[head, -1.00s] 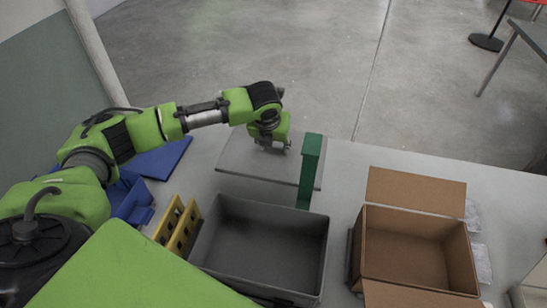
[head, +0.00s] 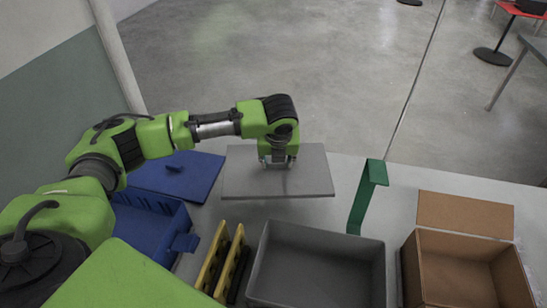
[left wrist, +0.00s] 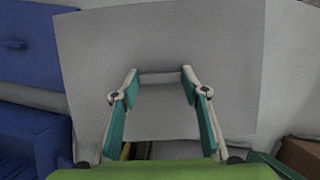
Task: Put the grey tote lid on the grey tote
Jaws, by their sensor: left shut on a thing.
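The grey tote lid (head: 240,180) is a flat grey plate behind the grey tote in the head view. It appears raised off the table and roughly level. My left gripper (head: 276,162) points down at its middle and is shut on it. In the left wrist view the lid (left wrist: 215,50) fills the middle, with its handle bar between the fingertips (left wrist: 160,78). The grey tote (head: 320,229) stands open on the table, in front and to the right of the lid, and looks empty. Its near end is cut off by the frame. My right gripper is out of view.
A green stand (head: 362,195) rises just right of the lid, behind the tote. An open cardboard box (head: 465,245) stands at right. A yellow rack (head: 213,262), a blue tote (head: 150,222) and a blue lid (head: 180,180) are at left.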

